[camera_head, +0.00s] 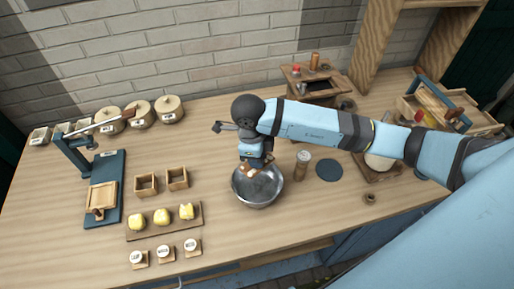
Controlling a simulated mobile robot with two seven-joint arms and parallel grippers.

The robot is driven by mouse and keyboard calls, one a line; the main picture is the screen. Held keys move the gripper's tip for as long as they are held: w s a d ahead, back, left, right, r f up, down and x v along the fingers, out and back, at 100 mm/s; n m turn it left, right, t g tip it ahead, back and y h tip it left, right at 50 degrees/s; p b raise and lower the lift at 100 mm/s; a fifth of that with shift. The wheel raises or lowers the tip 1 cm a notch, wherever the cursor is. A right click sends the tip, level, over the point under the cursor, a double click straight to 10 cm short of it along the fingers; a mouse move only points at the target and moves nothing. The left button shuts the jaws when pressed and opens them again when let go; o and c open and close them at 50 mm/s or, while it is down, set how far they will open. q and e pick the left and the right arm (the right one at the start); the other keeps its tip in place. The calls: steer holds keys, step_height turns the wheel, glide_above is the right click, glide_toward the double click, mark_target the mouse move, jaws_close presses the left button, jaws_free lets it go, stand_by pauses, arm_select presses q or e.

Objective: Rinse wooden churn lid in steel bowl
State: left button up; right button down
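The steel bowl (257,196) stands on the table near the middle. My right gripper (252,168) points down into the bowl's far side, inside or just above its rim. Small tan patches show at its fingertips. They may be part of the wooden churn lid, but they are too small to tell. I cannot make out whether the fingers are open or shut. No full lid is clearly visible. My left gripper is not in view.
A spice jar (302,164) and a dark round mat (329,170) are right of the bowl. A board with yellow pieces (165,222) and small wooden boxes (177,179) lie left. A wooden stand (318,84) is behind my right arm. Free table lies in front of the bowl.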

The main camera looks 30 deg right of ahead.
steer(key=m, duration=0.3)
steer(key=f+m, duration=0.1)
steer(key=m, duration=0.1)
steer(key=shift+s+a+f, duration=0.1)
steer(key=shift+s, duration=0.25)
steer(key=shift+f+m+y, duration=0.2)
steer(key=shift+m+y, duration=0.1)
steer(key=shift+m, duration=0.1)
steer(key=shift+f+b, duration=1.65)
steer(key=shift+f, duration=0.9)
steer(key=shift+f+b, duration=1.8)
steer(key=shift+f, duration=0.7)
steer(key=shift+w+a, duration=0.1)
steer(key=shift+a, duration=0.25)
steer(key=shift+d, duration=0.3)
steer(key=shift+a, duration=0.3)
